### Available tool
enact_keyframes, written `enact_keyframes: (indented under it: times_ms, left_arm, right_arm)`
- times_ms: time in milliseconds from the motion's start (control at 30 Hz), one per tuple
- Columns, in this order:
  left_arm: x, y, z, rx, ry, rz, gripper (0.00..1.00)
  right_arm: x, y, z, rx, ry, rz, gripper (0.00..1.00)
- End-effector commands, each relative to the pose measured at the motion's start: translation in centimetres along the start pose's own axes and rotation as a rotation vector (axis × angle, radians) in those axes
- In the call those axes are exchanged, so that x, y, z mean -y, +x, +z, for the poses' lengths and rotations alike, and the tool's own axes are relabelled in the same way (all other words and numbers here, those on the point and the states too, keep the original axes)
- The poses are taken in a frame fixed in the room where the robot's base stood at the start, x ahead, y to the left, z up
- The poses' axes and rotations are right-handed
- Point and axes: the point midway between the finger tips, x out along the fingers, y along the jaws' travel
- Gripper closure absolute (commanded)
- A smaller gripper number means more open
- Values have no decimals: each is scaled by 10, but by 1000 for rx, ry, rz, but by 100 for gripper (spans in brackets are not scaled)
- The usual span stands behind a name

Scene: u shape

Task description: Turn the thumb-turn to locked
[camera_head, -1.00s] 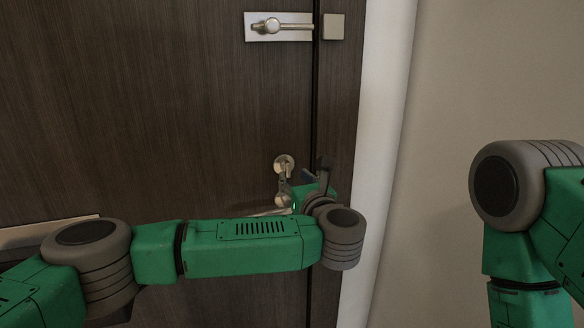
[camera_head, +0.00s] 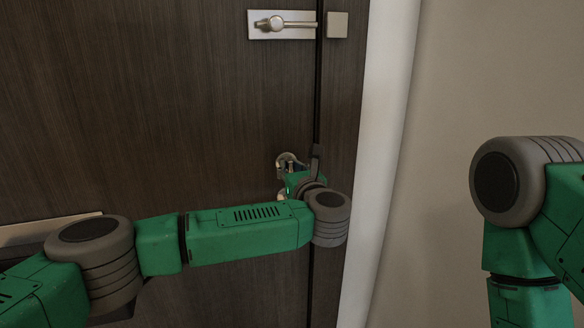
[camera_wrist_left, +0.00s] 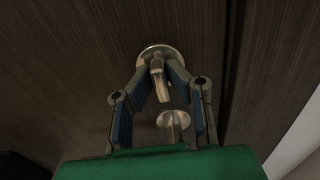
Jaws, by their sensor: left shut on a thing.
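The thumb-turn, a small metal knob on a round plate, is on the dark door; in the head view its plate (camera_head: 285,158) shows just above my left gripper (camera_head: 290,170), which partly hides it. In the left wrist view the knob (camera_wrist_left: 160,88) points downward, tilted slightly to the right. There the fingertips of my left gripper (camera_wrist_left: 158,72) are on both sides of the knob, shut on it close to the plate. My right gripper is not in view; only part of that arm shows at the right.
A round metal fitting (camera_wrist_left: 174,118) sits just below the thumb-turn, between my fingers in the wrist view. A slide latch (camera_head: 282,25) is higher on the door (camera_head: 150,100). The white frame (camera_head: 387,110) and a bare wall (camera_head: 480,80) are to the right.

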Motion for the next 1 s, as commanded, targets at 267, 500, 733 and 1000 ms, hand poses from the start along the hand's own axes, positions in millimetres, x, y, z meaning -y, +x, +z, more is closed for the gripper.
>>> enact_keyframes:
  times_ms: [267,500,733,1000]
  left_arm:
    - [0,1,0,1,52,4,100]
    - [2,0,1,3,203,2,100]
    - [4,0,1,3,415,1,100]
    - [5,0,1,3,673,1,100]
  right_arm:
    - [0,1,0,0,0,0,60]
    - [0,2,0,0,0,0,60]
    - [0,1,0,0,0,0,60]
    - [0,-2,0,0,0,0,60]
